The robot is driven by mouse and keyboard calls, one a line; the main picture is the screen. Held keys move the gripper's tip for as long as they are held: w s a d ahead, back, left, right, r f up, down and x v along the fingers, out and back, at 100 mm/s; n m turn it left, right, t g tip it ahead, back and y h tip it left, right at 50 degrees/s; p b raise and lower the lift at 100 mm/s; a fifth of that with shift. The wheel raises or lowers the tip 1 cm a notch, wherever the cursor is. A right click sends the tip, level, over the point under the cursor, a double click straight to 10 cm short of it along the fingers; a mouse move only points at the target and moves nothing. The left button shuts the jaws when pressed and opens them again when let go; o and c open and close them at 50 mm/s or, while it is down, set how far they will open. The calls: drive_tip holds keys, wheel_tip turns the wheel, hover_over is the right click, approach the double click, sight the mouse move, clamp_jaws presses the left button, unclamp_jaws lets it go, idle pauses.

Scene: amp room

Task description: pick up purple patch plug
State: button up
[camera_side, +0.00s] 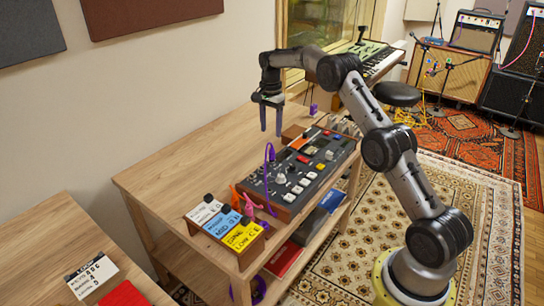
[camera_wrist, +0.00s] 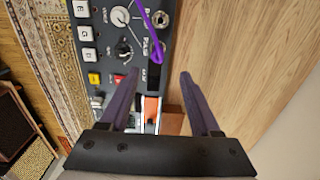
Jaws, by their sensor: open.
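A purple patch cable (camera_side: 270,153) rises in a thin loop by the left long edge of the grey mixer-like unit (camera_side: 290,197). In the wrist view the purple cable (camera_wrist: 152,38) curves over the unit's panel, just beyond my fingertips. I cannot clearly tell its plug from the cable.
Pink (camera_side: 248,205) and orange (camera_side: 235,197) pieces stand near the unit's near end, behind a rack of white, blue and yellow (camera_side: 242,236) labelled cards. A small purple object (camera_side: 313,109) is at the table's far end. The wooden table (camera_side: 180,165) is bare on the left.

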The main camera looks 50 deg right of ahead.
sight(272, 151)
wheel_tip(272, 151, down, 5)
drive_tip(key=shift+f, duration=0.15)
drive_tip(key=shift+s+f, duration=0.15)
drive_tip(key=shift+f, duration=1.15)
drive_tip(key=shift+s+f, duration=0.1)
drive_tip(key=shift+f, duration=1.15)
clamp_jaws()
